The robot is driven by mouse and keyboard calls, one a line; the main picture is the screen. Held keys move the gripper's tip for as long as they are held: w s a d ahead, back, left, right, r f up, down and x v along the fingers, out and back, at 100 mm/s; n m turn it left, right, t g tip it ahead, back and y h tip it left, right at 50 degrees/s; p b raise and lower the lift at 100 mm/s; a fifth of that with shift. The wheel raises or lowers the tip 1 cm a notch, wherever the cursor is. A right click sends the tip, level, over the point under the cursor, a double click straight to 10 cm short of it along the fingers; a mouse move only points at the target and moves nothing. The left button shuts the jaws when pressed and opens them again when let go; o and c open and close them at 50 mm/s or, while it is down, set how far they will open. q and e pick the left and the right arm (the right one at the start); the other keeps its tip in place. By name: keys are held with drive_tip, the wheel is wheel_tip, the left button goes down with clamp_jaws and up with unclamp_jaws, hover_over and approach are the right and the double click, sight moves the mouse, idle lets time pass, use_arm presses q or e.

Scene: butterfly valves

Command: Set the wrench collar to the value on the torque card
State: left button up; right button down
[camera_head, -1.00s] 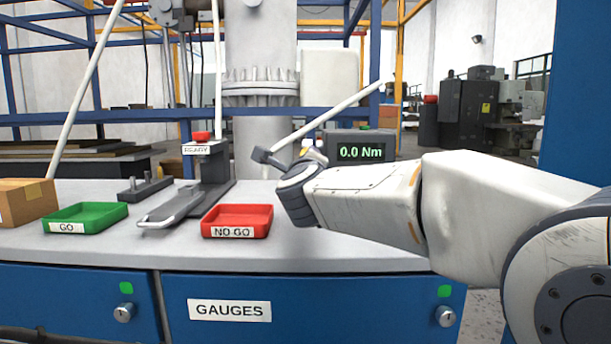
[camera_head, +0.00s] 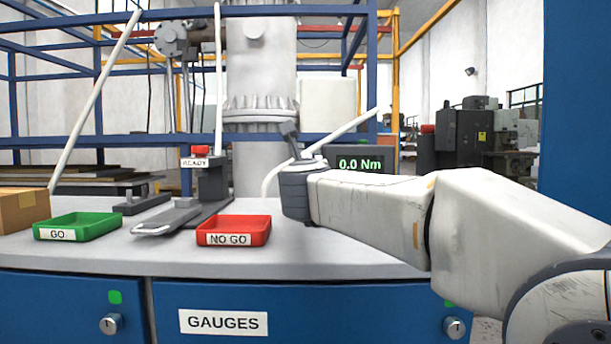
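My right gripper (camera_head: 291,145) is raised above the back of the bench, right of the red tray. Its dark wrist faces me and hides most of the fingers. A small dark grey block on a short stem (camera_head: 289,129) sticks up beyond it. I cannot tell whether this is a finger or part of a held tool. A display (camera_head: 360,164) behind the forearm reads 0.0 Nm. I cannot make out a wrench collar or a torque card. My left gripper is not in view.
On the bench (camera_head: 300,252) stand a green GO tray (camera_head: 78,226), a red NO GO tray (camera_head: 233,231) and a READY stand (camera_head: 212,180) with a red top. A grey handled piece (camera_head: 166,221) lies between the trays. A cardboard box (camera_head: 22,208) is at left.

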idle(0.3)
drive_tip(key=shift+c, duration=1.3)
unclamp_jaws()
drive_tip(key=shift+s, duration=0.1)
drive_tip(key=s, duration=1)
drive_tip(key=shift+s+f, duration=0.15)
drive_tip(key=shift+f, duration=0.05)
drive_tip(key=shift+a, duration=0.1)
